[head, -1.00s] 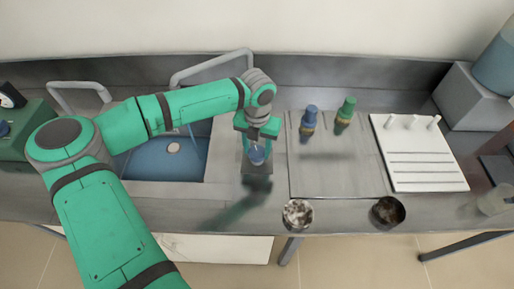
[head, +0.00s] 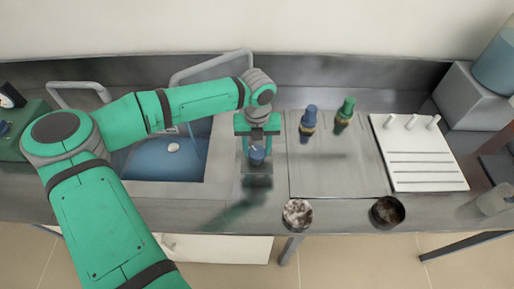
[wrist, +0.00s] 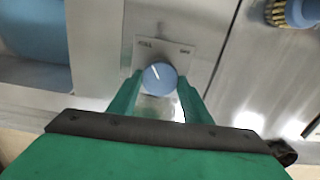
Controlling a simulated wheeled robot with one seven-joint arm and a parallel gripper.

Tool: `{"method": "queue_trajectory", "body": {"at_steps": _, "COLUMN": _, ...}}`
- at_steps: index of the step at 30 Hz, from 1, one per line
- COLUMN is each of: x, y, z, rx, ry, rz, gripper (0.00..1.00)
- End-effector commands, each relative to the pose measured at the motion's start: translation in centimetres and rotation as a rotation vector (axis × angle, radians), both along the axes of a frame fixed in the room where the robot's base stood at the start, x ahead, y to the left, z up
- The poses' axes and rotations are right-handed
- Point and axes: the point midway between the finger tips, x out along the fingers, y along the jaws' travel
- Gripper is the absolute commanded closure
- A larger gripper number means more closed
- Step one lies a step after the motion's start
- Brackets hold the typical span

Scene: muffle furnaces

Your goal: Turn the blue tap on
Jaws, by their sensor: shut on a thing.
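The blue tap (head: 257,158) is a round blue knob on a light plate (wrist: 185,50), on the counter just right of the sink. In the wrist view the knob (wrist: 159,77) carries a short white line, tilted. The plate has small dark marks at its two upper corners, too small to read surely. My gripper (head: 257,150) points down over the knob. In the wrist view my gripper's two green fingers (wrist: 159,92) stand on either side of the knob, shut on it. The knob's near side is partly hidden.
The sink basin (head: 160,160) lies to the left, with a pipe spout (head: 210,65) behind.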

Motion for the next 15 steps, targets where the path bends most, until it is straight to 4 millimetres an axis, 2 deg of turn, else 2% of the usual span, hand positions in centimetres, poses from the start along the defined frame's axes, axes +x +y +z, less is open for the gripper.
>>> {"method": "queue_trajectory", "body": {"at_steps": 3, "x": 0.12, "y": 0.04, "z": 0.13, "rx": 0.001, "ry": -0.003, "rz": 0.0, "gripper": 0.78}}
{"method": "queue_trajectory", "body": {"at_steps": 4, "x": 0.12, "y": 0.04, "z": 0.13, "rx": 0.001, "ry": -0.003, "rz": 0.0, "gripper": 0.53}}
{"method": "queue_trajectory", "body": {"at_steps": 6, "x": 0.11, "y": 0.04, "z": 0.13, "rx": 0.001, "ry": -0.003, "rz": 0.0, "gripper": 0.37}}
{"method": "queue_trajectory", "body": {"at_steps": 15, "x": 0.05, "y": 0.02, "z": 0.11, "rx": 0.0, "ry": -0.001, "rz": -0.001, "gripper": 0.37}}
